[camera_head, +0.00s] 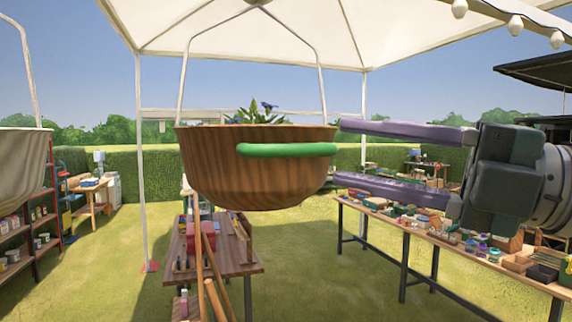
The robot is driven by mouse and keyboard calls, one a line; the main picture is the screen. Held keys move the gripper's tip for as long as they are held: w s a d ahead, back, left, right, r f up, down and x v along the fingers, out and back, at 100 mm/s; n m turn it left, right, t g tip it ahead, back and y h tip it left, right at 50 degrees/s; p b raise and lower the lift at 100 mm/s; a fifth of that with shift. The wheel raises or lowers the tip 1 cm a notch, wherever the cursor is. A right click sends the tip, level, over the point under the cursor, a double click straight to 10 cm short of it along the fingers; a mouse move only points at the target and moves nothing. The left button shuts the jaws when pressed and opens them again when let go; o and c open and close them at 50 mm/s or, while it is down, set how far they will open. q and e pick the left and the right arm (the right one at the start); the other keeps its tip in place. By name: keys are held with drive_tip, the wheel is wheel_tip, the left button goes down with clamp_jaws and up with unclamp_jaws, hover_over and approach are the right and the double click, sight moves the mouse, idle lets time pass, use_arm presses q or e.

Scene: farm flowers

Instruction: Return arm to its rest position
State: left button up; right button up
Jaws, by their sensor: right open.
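My right gripper (395,160) comes in from the right edge. Its two purple fingers are spread apart, one above the other, pointing left, with nothing between them. Just left of the fingertips hangs a brown wooden bowl-shaped planter (255,182) with a green band-like handle (287,150) on its upper front. The upper fingertip is close to the planter's rim; I cannot tell if they touch. A leafy plant with a blue flower (257,112) shows above the rim. My left gripper is not in view.
White hanger rods (184,80) hold the planter under a white canopy (240,30). A second pale planter (20,170) hangs at the left edge. A wooden bench (225,258) stands below, and a long table with several small items (470,245) stands at right. Open grass lies between.

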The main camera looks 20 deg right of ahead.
drive_tip(key=s+d+f+m+t+h+p, duration=0.1)
drive_tip(key=d+f+m+h+p, duration=0.25)
drive_tip(key=m+h, duration=0.5)
drive_tip(key=d+f+m+h+p, duration=0.3)
drive_tip(key=f+m+h, duration=0.25)
drive_tip(key=m, duration=0.65)
drive_tip(key=s+a+f+m+g+p, duration=0.1)
drive_tip(key=s+a+f+m+g, duration=0.1)
drive_tip(key=s, duration=0.7)
drive_tip(key=s+a+f+m+g+p, duration=0.2)
drive_tip(key=s+a+f+m+g, duration=0.1)
drive_tip(key=s+f+g, duration=0.4)
drive_tip(key=s+m+g, duration=0.1)
drive_tip(key=s, duration=0.2)
drive_tip(key=shift+s+g+p, duration=0.25)
drive_tip(key=shift+g+p, duration=0.05)
drive_tip(key=shift+m, duration=0.25)
